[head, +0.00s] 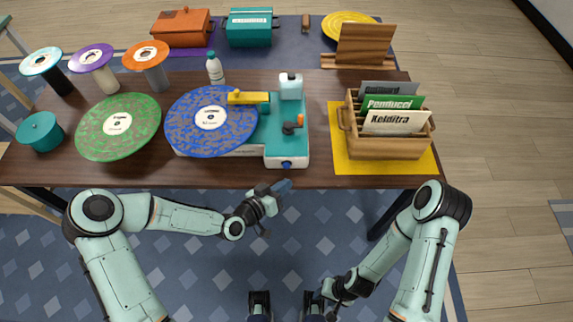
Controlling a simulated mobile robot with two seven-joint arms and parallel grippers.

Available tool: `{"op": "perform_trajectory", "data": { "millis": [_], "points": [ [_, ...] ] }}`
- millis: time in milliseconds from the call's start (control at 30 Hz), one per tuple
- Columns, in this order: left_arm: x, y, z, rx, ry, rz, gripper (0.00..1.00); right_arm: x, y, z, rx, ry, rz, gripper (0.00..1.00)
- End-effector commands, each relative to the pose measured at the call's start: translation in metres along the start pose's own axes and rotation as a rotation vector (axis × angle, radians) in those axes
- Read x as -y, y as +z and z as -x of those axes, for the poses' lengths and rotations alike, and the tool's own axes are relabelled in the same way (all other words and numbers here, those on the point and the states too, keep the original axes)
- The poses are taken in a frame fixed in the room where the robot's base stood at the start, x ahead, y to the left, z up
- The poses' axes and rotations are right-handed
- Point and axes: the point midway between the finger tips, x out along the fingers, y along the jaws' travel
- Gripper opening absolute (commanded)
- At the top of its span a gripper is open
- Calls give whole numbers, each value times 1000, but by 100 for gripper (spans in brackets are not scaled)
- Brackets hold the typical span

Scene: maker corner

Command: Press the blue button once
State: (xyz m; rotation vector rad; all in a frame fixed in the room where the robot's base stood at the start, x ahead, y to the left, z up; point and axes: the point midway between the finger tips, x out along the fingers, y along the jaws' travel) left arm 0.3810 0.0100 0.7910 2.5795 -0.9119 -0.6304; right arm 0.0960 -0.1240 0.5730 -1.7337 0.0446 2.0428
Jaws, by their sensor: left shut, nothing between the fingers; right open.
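The blue button (287,164) sits low on the front face of the teal and white record player (274,148), near the table's front edge. A blue record (188,122) lies on the player's turntable, with the yellow arm (248,97) reaching over its right edge. My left gripper (285,186) is shut and empty, just in front of and below the button. Whether its tip touches the player I cannot tell; a small gap seems to show. My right gripper (322,304) is open, low over the floor, far from the table.
A wooden crate of sleeves (384,147) stands on a yellow mat (338,160) at right. A white bottle (214,69) stands behind. The floor before the table is clear.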

Motion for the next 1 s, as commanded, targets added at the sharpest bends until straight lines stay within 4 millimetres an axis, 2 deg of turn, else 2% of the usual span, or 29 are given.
{"op": "perform_trajectory", "data": {
  "millis": [300, 1000],
  "points": [
    [11, -10, -16, 0, 0, -2, 0, -2, 1, -4, 2, 1, -1, 45],
    [12, -11, -16, 1, 0, -1, 0, -2, 1, -4, 2, 1, -1, 45]
  ]
}}
